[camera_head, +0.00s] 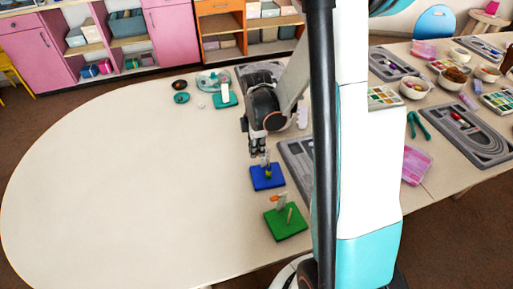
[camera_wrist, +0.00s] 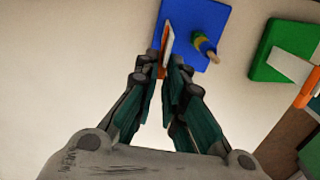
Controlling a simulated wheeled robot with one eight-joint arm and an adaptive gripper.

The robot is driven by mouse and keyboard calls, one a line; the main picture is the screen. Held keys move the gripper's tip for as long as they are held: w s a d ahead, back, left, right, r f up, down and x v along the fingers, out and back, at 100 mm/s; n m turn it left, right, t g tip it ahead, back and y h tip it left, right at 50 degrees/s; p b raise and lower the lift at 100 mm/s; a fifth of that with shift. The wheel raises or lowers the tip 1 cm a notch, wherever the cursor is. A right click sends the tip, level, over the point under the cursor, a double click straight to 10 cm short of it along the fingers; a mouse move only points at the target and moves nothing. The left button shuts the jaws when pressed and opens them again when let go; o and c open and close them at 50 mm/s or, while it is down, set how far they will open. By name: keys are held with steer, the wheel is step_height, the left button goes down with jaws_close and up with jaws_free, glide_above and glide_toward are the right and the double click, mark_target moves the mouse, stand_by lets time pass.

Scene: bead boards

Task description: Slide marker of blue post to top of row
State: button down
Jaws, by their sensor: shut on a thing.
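The blue board (camera_head: 262,184) lies on the table just below my gripper (camera_head: 259,150). It also shows at the top of the wrist view (camera_wrist: 190,18). A peg with green, yellow and blue beads (camera_wrist: 205,44) stands on it. Beside it stands a narrow white strip (camera_wrist: 168,36), seen nearly edge-on. My gripper's fingertips (camera_wrist: 167,66) are around the strip and shut on a small orange marker (camera_wrist: 162,70), mostly hidden between the fingers. The marker's height on the strip is hard to tell.
A green board (camera_head: 286,231) with its own peg and orange marker (camera_head: 278,197) stands nearby. Grey trays (camera_head: 296,160) lie to the right, partly behind my arm. A teal stand (camera_head: 225,101) and small dishes (camera_head: 181,98) are farther back. The table's left side is clear.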

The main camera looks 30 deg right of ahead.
steer(key=shift+f, duration=0.55)
steer(key=shift+r, duration=0.1)
steer(key=c, duration=1.7)
jaws_free()
steer(key=shift+o, duration=0.2)
steer(key=shift+r, duration=0.1)
step_height(320, 180, up, 12)
